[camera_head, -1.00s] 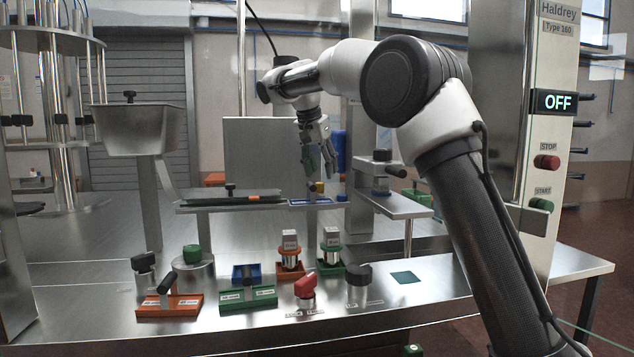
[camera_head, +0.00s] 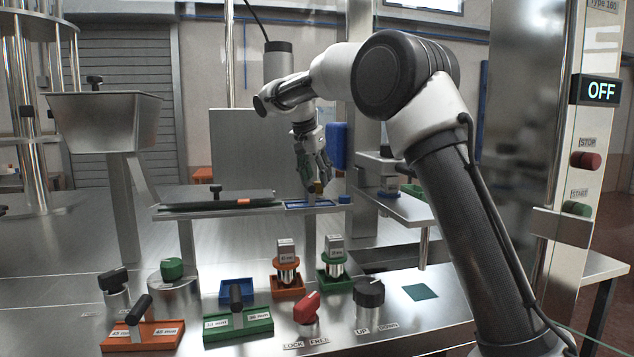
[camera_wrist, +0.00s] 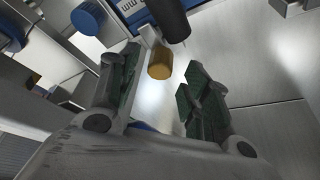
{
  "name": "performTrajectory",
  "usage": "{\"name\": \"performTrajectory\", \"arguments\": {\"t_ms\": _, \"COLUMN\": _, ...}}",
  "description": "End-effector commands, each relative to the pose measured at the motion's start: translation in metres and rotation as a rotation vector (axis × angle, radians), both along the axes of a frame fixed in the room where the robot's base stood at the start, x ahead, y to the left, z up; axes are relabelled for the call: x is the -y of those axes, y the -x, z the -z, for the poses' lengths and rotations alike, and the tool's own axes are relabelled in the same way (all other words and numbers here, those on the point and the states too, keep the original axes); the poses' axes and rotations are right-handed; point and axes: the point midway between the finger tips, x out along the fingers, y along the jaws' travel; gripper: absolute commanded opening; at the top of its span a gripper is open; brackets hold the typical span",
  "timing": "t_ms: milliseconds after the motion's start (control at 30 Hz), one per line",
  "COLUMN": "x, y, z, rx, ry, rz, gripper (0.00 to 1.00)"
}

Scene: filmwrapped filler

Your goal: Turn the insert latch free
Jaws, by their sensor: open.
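A red knob (camera_head: 307,309) stands on the front of the steel bench, above labels reading LOCK and FREE. Its grip slants up to the right; I cannot tell which label it points to. My gripper (camera_head: 319,176) is open above the raised shelf at the back, well away from the red knob. A small brass-yellow cylinder (camera_head: 318,187) is just below the fingertips. In the wrist view my open gripper (camera_wrist: 163,85) has this brass cylinder (camera_wrist: 160,64) between and just beyond its fingertips, with no clear contact. The red knob is not in the wrist view.
A black UP/DOWN knob (camera_head: 369,295) stands right of the red knob. Orange (camera_head: 142,336) and green (camera_head: 238,325) handled blocks are to its left. Labelled weights stand behind in orange (camera_head: 288,285) and green (camera_head: 334,280) holders. A control post with an OFF display (camera_head: 600,90) is at right.

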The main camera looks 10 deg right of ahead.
Motion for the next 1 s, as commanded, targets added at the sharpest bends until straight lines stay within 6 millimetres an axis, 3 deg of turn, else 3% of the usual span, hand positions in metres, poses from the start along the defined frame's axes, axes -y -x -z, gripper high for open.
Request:
{"name": "performTrajectory", "arguments": {"t_ms": 200, "x": 0.006, "y": -0.006, "z": 0.020, "rx": 0.000, "ry": 0.000, "rz": -0.001, "gripper": 0.48}}
{"name": "performTrajectory", "arguments": {"t_ms": 467, "x": 0.006, "y": -0.007, "z": 0.022, "rx": 0.000, "ry": 0.000, "rz": -0.001, "gripper": 0.48}}
{"name": "performTrajectory", "arguments": {"t_ms": 733, "x": 0.006, "y": -0.006, "z": 0.022, "rx": 0.000, "ry": 0.000, "rz": -0.001, "gripper": 0.02}}
{"name": "performTrajectory", "arguments": {"t_ms": 1000, "x": 0.006, "y": -0.006, "z": 0.021, "rx": 0.000, "ry": 0.000, "rz": -0.021, "gripper": 0.02}}
